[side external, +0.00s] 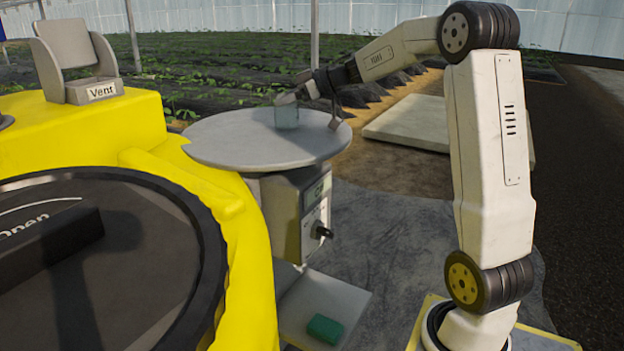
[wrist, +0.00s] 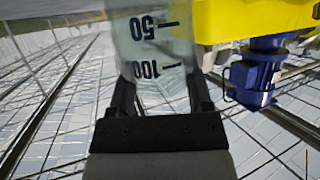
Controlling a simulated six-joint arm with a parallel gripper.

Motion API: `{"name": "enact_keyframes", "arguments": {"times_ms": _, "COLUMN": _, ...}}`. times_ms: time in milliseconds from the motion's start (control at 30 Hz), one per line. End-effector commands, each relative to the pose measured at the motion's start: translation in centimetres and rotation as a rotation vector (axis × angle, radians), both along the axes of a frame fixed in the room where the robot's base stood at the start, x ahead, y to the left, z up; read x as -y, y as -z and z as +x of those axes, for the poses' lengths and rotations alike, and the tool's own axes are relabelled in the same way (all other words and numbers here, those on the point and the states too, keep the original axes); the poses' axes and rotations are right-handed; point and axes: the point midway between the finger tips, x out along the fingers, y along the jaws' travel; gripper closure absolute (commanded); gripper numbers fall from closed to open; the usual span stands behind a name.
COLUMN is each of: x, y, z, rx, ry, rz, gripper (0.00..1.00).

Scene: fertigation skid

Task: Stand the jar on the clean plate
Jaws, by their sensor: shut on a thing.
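A clear glass jar (side external: 287,118) shows over the round grey plate (side external: 220,148) in the side view, and looks upright. I cannot tell whether its base touches the plate or hangs just above it. My gripper (side external: 289,98) reaches in from the right and is shut on the jar near its top. In the wrist view the jar (wrist: 152,45), with black marks 50 and 100, sits between the two dark fingers of my gripper (wrist: 157,92). The fingers hide part of it.
The plate tops a grey box with a dial (side external: 318,215). A yellow housing (side external: 130,125) with a large black lid stands close at its left. A green block (side external: 325,329) lies on a lower shelf. The wrist view shows a blue motor (wrist: 252,75) at right.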

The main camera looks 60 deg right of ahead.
Motion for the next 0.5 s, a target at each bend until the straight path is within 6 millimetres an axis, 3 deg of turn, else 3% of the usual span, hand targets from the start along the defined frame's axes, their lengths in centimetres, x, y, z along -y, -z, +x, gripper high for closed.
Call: {"name": "enact_keyframes", "arguments": {"times_ms": 500, "x": 0.0, "y": 1.7, "z": 0.0, "rx": -0.014, "ry": -0.001, "rz": 0.004, "gripper": 1.00}}
